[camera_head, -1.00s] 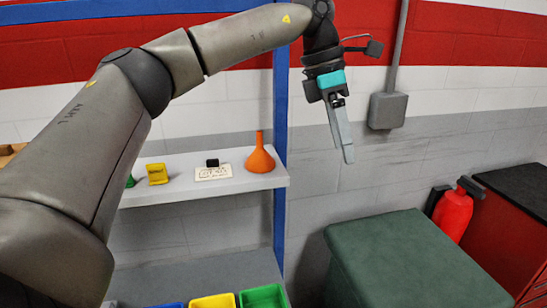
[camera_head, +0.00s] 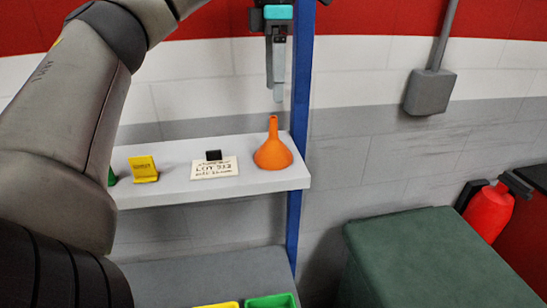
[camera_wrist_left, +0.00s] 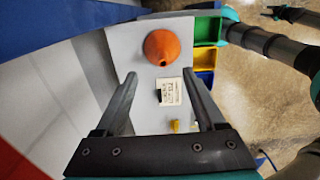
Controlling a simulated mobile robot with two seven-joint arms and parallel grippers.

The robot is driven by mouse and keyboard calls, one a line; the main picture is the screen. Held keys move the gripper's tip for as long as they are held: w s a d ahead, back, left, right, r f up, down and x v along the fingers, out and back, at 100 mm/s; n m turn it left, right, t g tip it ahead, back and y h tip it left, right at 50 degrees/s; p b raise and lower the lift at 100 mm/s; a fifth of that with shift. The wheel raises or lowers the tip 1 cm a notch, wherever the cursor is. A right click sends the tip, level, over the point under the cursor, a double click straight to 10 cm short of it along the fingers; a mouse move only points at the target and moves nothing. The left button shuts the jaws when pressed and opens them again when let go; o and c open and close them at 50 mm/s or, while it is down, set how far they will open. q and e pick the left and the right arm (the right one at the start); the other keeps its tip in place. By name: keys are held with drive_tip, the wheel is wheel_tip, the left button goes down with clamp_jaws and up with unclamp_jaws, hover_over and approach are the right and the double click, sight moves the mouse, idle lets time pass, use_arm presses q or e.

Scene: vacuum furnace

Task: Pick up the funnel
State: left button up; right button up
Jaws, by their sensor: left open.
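The orange funnel (camera_head: 273,150) stands upright, spout up, near the right end of the white shelf (camera_head: 240,184). It also shows in the left wrist view (camera_wrist_left: 161,48), ahead of the fingertips and roughly between their lines. My left gripper (camera_head: 276,92) points down above the funnel in the head view, with a gap between fingertips and spout. In the left wrist view its two fingers (camera_wrist_left: 158,78) are apart with nothing between them.
A white label card (camera_head: 214,168) with a small black block (camera_head: 213,155) lies left of the funnel, then a yellow holder (camera_head: 143,169). A blue post (camera_head: 300,100) stands right behind the funnel. Green bin (camera_head: 271,301) below; green-topped cabinet (camera_head: 430,250) and red extinguisher (camera_head: 488,212) at right.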

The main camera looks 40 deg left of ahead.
sight(273, 117)
use_arm(q)
wheel_tip(273, 117, down, 3)
drive_tip(key=shift+a+f, duration=0.1)
drive_tip(key=shift+f, duration=0.7)
drive_tip(key=f, duration=0.4)
drive_tip(key=shift+s+p, duration=0.35)
drive_tip(key=shift+f, duration=0.45)
use_arm(e)
drive_tip(key=shift+w+a, duration=0.55)
drive_tip(key=shift+w, duration=0.2)
use_arm(q)
drive_tip(key=c, duration=0.6)
drive_tip(key=shift+d, duration=0.2)
clamp_jaws()
use_arm(e)
drive_tip(key=shift+s+d, duration=0.15)
drive_tip(key=shift+d, duration=0.15)
